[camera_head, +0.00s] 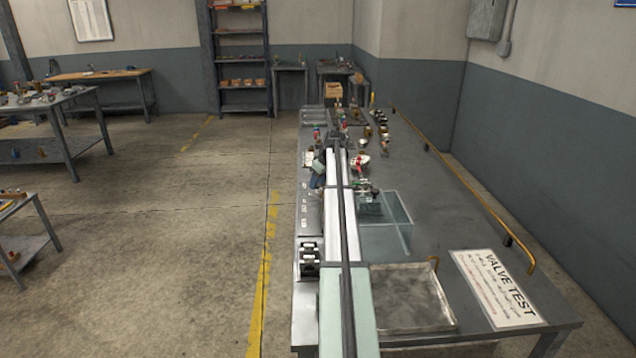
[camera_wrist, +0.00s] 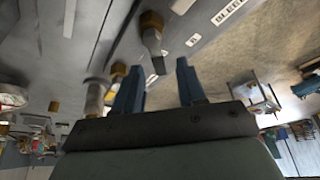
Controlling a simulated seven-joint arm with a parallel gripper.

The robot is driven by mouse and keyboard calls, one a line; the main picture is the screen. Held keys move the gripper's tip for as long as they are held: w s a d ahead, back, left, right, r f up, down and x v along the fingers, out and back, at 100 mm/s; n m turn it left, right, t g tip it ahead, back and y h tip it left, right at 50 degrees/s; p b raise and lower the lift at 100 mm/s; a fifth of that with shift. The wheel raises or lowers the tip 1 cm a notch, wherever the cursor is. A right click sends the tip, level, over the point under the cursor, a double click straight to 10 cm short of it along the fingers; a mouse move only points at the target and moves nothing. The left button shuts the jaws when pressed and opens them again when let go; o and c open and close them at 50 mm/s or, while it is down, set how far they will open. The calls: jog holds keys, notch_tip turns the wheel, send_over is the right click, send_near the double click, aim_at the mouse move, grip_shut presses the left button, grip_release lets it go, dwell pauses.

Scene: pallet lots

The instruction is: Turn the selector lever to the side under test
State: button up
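My gripper shows in the wrist view (camera_wrist: 160,86) with its two blue fingers apart and nothing seen between them. Beyond the fingers is a grey panel with labels, one reading BLEED (camera_wrist: 228,11). A brass-based fitting with a grey handle (camera_wrist: 151,38) stands on the panel just past the fingertips. A second similar fitting (camera_wrist: 96,97) is beside the left finger, partly hidden. I cannot tell which of these, if either, is the selector lever. In the head view my arm reaches along the bench, and the gripper end is too small to read.
The grey bench (camera_head: 455,225) carries a clear tank (camera_head: 386,240), a metal tray (camera_head: 408,300) and a VALVE TEST sign (camera_head: 497,289). A red-handled valve (camera_head: 359,163) and several brass fittings lie farther back. A yellow rail (camera_head: 468,187) runs along the right edge.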

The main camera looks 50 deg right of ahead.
jog(key=shift+f, duration=0.1)
jog(key=shift+c, duration=0.3)
grip_shut()
dwell(0.4)
jog(key=m+h, duration=0.1)
jog(key=m, duration=0.1)
jog(key=d+m, duration=0.1)
jog(key=m, duration=0.1)
jog(key=shift+s+h, duration=0.1)
jog(key=shift+h, duration=0.3)
jog(key=shift+s+d+m+g+h, duration=0.1)
jog(key=shift+d+m+g+h, duration=0.1)
jog(key=shift+m, duration=0.6)
jog(key=shift+s+d+m+g+h, duration=0.1)
jog(key=shift+d+m+g+h, duration=0.1)
jog(key=shift+m, duration=0.6)
jog(key=shift+s+d+m+g+h, duration=0.1)
jog(key=shift+m+g+h, duration=0.1)
jog(key=shift+m, duration=0.6)
jog(key=shift+o, duration=0.3)
grip_release()
jog(key=shift+d, duration=0.1)
jog(key=v, duration=1.4)
